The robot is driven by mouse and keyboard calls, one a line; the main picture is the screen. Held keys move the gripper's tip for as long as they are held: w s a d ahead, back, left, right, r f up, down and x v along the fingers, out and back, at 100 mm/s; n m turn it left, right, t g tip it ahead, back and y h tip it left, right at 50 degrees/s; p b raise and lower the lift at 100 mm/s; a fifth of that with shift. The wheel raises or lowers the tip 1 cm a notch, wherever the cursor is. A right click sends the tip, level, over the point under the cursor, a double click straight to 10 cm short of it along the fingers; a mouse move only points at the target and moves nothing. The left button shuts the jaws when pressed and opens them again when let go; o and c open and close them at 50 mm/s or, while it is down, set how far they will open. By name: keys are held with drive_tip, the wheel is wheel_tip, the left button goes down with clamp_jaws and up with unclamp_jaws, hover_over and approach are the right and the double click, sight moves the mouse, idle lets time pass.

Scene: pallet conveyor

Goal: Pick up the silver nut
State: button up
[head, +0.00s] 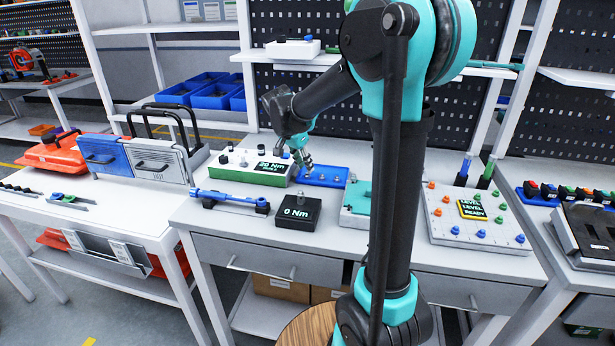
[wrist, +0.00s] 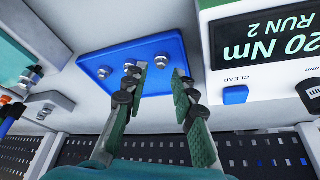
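Several small silver pieces sit on a blue plate (head: 338,181), also in the wrist view (wrist: 145,90). One silver nut-like piece (wrist: 162,60) shows in the gap between my fingertips. Another silver piece (wrist: 130,65) is close beside the left finger, and a third (wrist: 102,72) is farther left. I cannot tell which is the task's nut. My gripper (head: 307,168), in the wrist view (wrist: 161,73), is open and empty above the plate. Its green fingers with dark knobs hide part of the plate.
A white box with a "20 Nm" display (head: 254,166) stands left of the plate. A black "0 Nm" block (head: 298,213) is in front. A teal-topped fixture (head: 355,203) is at the right. A white panel with coloured knobs (head: 475,218) lies farther right.

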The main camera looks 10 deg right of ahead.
sight(306, 174)
drive_tip(key=x, duration=0.3)
drive_tip(key=shift+f, duration=0.1)
clamp_jaws()
wheel_tip(306, 174, up, 20)
idle(0.8)
